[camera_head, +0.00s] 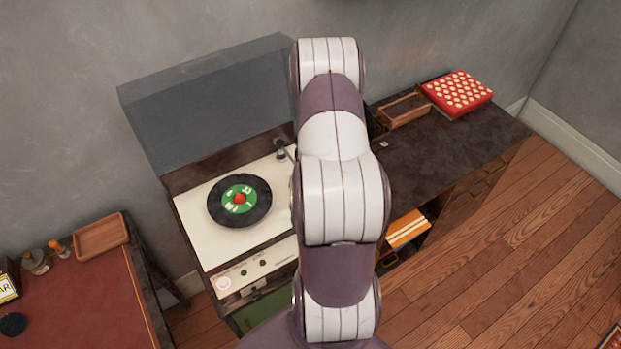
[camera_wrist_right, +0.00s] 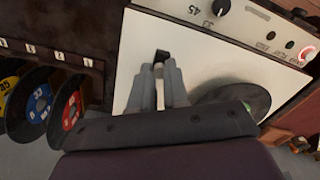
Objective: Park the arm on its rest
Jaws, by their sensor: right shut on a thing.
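The record player's white deck (camera_head: 262,219) carries a black record (camera_head: 220,211) with a green label and red centre. The record also shows partly in the right wrist view (camera_wrist_right: 240,92). A dark piece of the tonearm (camera_head: 281,149) shows at the deck's back right; the rest is hidden behind my arm. In the right wrist view my right gripper (camera_wrist_right: 162,72) is above the deck, beside the record. It is shut on a small black part that looks like the tonearm (camera_wrist_right: 161,57). I cannot make out the rest. My left gripper is not in view.
A clear raised lid (camera_head: 210,105) stands behind the deck. Knobs (camera_wrist_right: 222,7) line the deck's front. Several records (camera_wrist_right: 37,103) stand in slots beside it. A wooden tray (camera_head: 404,111) and a red patterned box (camera_head: 459,93) sit on the dark cabinet top (camera_head: 440,152).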

